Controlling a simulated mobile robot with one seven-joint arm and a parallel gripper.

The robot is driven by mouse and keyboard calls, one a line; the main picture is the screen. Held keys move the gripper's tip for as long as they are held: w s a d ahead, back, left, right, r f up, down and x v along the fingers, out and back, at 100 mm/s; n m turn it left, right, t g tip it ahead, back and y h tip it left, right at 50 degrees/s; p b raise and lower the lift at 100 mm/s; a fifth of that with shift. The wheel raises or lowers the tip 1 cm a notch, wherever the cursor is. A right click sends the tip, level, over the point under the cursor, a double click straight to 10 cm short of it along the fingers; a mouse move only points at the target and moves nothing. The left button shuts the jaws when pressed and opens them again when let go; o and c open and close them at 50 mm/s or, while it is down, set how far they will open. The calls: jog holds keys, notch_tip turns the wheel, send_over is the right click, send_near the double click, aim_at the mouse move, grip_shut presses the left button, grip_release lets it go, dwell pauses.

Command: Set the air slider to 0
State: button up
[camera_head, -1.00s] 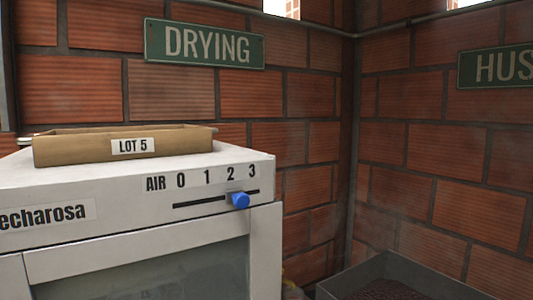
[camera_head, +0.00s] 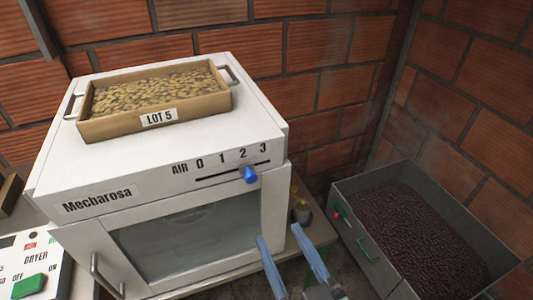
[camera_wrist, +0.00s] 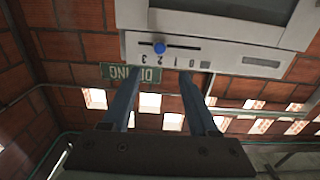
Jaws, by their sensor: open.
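The air slider has a blue knob (camera_head: 250,175) on a dark slot on the front of the white Mecharosa machine (camera_head: 75,172). Marks 0, 1, 2 and 3 run left to right above the slot.
A wooden tray of beans marked LOT 5 (camera_head: 160,118) sits on the machine. A grey bin (camera_head: 345,190) of dark husks stands at right. A dryer panel with a green switch (camera_head: 29,286) is at lower left. Brick walls (camera_head: 330,60) close the back.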

aim_at(252, 179)
jog(key=p+x, duration=0.5)
jog(key=x, duration=0.7)
jog(key=shift+w+a, duration=0.1)
jog(key=shift+w, duration=0.3)
grip_shut()
dwell(0.9)
